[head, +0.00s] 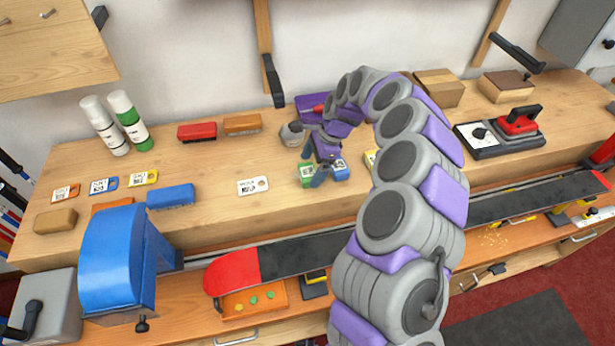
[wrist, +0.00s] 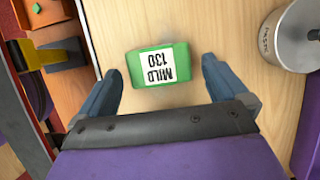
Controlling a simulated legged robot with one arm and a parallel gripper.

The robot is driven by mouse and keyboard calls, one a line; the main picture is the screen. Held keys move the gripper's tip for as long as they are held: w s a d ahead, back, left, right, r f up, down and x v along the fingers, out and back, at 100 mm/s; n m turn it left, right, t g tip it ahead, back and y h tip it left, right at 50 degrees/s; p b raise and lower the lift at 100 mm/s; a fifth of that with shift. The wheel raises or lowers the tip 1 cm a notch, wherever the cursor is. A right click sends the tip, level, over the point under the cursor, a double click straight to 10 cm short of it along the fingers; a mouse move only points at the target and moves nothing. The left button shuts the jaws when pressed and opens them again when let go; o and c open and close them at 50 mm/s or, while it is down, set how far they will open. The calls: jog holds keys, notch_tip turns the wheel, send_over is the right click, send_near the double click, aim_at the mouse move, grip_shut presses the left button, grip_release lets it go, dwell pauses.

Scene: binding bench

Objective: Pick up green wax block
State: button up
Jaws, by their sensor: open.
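My gripper (wrist: 160,82) is open, with one blue-grey finger on each side of the block in the wrist view. The block sits between and slightly beyond the fingertips, with a gap on both sides, and I see no contact. In the head view my gripper (head: 315,173) is low over the bench beside the block.
A white tag (head: 253,186) lies to the left. A snowboard (head: 300,254) runs along the front. The bench between tag and block is clear.

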aim_at(310, 171)
jog(key=shift+x, duration=1.05)
jog(key=shift+c, duration=0.5)
jog(key=c, duration=0.9)
jog(key=shift+r, duration=0.15)
notch_tip(310, 171, up, 10)
jog(key=p, duration=0.2)
